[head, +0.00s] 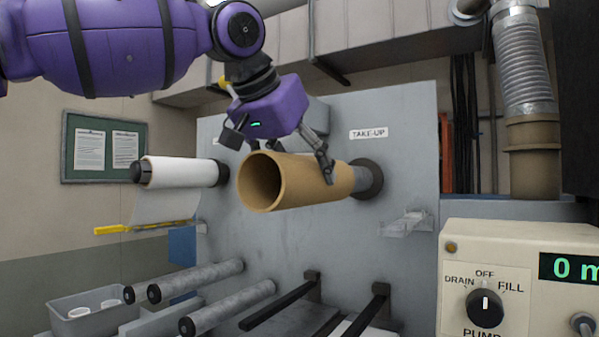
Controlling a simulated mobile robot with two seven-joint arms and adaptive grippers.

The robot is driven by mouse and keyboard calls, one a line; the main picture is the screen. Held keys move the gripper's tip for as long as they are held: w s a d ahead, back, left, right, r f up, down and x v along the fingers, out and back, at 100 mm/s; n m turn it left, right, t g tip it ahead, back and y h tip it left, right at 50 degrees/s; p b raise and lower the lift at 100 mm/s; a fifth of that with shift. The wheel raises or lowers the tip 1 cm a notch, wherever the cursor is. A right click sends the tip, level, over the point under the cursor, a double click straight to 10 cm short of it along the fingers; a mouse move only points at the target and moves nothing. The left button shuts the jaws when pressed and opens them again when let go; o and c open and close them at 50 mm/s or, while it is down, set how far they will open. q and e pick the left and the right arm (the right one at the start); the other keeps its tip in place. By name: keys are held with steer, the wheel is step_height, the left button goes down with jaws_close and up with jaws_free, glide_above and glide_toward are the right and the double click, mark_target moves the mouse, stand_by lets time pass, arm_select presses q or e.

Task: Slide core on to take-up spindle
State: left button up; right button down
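The core, a brown cardboard tube (290,185), is roughly level in the head view, with its open end facing left toward me. Its far end meets the grey take-up spindle (360,179), in front of a dark round flange (371,179) under the TAKE-UP label. A short grey length of spindle shows between core and flange. No spindle shows inside the open end, and how far it reaches in is hidden. My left gripper (290,152) comes down from above and is shut on the core. One finger lies on its near side; the other is partly hidden behind it. My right gripper is not in view.
A white web roll (182,171) sits on another spindle at left, above a yellow-handled bar (125,229). Grey rollers (200,279) and dark bars (285,302) project below. A clear bracket (406,224) and pump control box (520,275) stand at right. A bin (93,312) is lower left.

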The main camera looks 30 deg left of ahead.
mark_target(249, 173)
arm_select(q)
steer(key=shift+f, duration=0.25)
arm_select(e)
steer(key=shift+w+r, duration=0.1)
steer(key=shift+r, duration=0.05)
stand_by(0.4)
arm_select(q)
steer(key=o, duration=1.4)
steer(key=shift+s, duration=0.1)
steer(key=shift+s+a+r+p, duration=0.1)
steer(key=shift+s+p, duration=0.35)
steer(key=shift+s, duration=0.45)
steer(key=shift+s+a+r+p, duration=0.1)
steer(key=shift+s+p, duration=0.35)
steer(key=shift+s, duration=0.4)
steer(key=shift+s+a+p, duration=0.2)
steer(key=shift+s+p, duration=1.55)
steer(key=shift+s, duration=1.8)
steer(key=shift+s+a+f+p, duration=0.15)
steer(key=shift+s+p, duration=0.3)
steer(key=shift+s, duration=0.75)
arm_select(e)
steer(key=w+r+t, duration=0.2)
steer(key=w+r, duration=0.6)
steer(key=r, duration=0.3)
